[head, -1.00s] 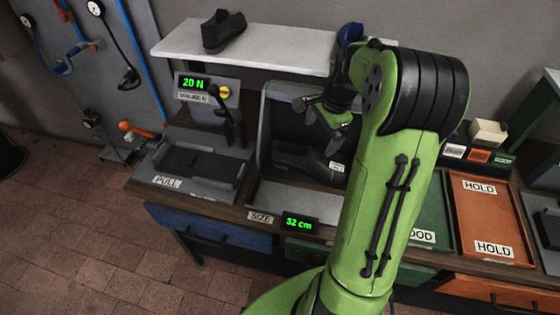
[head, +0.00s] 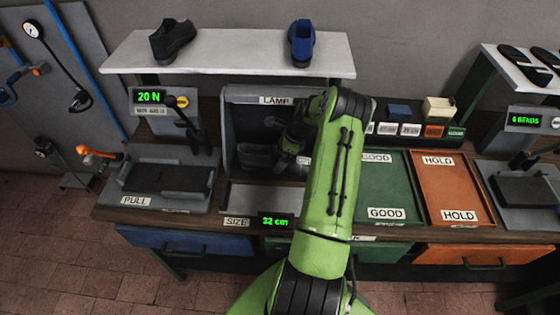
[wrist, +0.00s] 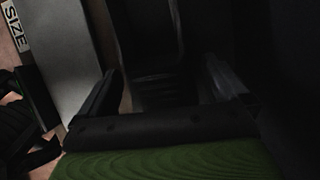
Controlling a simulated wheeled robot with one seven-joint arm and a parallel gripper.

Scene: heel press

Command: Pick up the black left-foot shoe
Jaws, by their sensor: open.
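A dark shoe (head: 258,156) lies inside the grey lamp box, low against its back, partly hidden by my arm. Another black shoe (head: 173,40) stands on the white shelf at the back left. I cannot tell from these views which foot either shoe is for. My gripper (head: 289,150) is inside the lamp box at the right part of the dark shoe. In the wrist view my gripper (wrist: 165,82) has its fingers spread apart, with a dark, poorly lit shape between them. I cannot tell whether the fingers touch it.
The lamp box (head: 229,125) has walls close around my gripper. A blue shoe (head: 302,42) stands on the white shelf (head: 235,55) above. The pull device (head: 160,180) is left; green GOOD (head: 388,190) and orange HOLD (head: 442,187) trays are right.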

